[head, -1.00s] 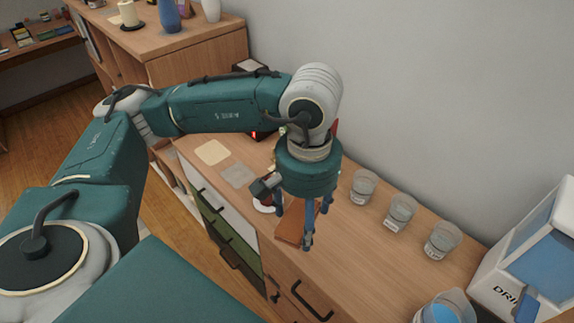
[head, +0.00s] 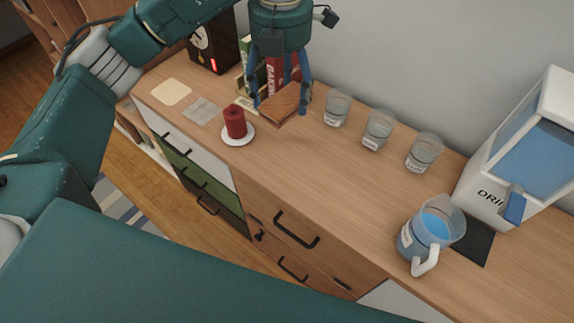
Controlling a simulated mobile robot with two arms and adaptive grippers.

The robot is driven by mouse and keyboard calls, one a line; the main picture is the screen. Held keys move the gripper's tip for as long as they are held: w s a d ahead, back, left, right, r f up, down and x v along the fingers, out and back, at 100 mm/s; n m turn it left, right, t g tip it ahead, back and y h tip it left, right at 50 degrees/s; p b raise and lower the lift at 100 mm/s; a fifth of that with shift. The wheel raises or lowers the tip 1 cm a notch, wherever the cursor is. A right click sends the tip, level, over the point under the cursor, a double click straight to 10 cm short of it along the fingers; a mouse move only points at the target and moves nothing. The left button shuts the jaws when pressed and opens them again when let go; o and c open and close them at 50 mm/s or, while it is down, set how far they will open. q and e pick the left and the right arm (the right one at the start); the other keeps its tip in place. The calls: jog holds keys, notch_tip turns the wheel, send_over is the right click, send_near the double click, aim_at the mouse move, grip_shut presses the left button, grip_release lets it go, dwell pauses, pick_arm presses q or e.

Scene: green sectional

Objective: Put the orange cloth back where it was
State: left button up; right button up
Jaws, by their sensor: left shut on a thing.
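The orange-brown cloth (head: 283,107) is a folded, flat piece between the fingers of my left gripper (head: 280,97), which is shut on it. It appears tilted and a little above the wooden counter (head: 300,160), right of the red candle (head: 235,123) and left of the first glass. A cream square cloth (head: 171,92) and a grey square cloth (head: 202,111) lie flat at the counter's left end. My right gripper is not in view.
Boxes (head: 271,76) and a black device (head: 213,48) stand behind the gripper. Three labelled glasses (head: 379,130) line the wall side. A pitcher of blue liquid (head: 428,238) and a drink dispenser (head: 520,150) are at the right. The counter's middle front is clear.

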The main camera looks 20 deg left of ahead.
pick_arm(q)
jog(key=shift+f+n, duration=0.25)
jog(key=shift+n, duration=0.05)
jog(key=p, duration=0.1)
send_over(284, 160)
notch_tip(284, 160, down, 14)
jog(key=shift+s+f, duration=0.1)
jog(key=shift+f, duration=0.15)
notch_tip(284, 160, down, 4)
jog(key=shift+f+p, duration=0.2)
jog(key=shift+p, duration=0.3)
jog(key=shift+f, duration=0.3)
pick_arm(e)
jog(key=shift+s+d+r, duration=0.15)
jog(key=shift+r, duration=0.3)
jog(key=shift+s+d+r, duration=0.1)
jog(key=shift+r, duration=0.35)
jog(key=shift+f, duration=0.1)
pick_arm(q)
jog(key=shift+f, duration=0.2)
jog(key=o, duration=1)
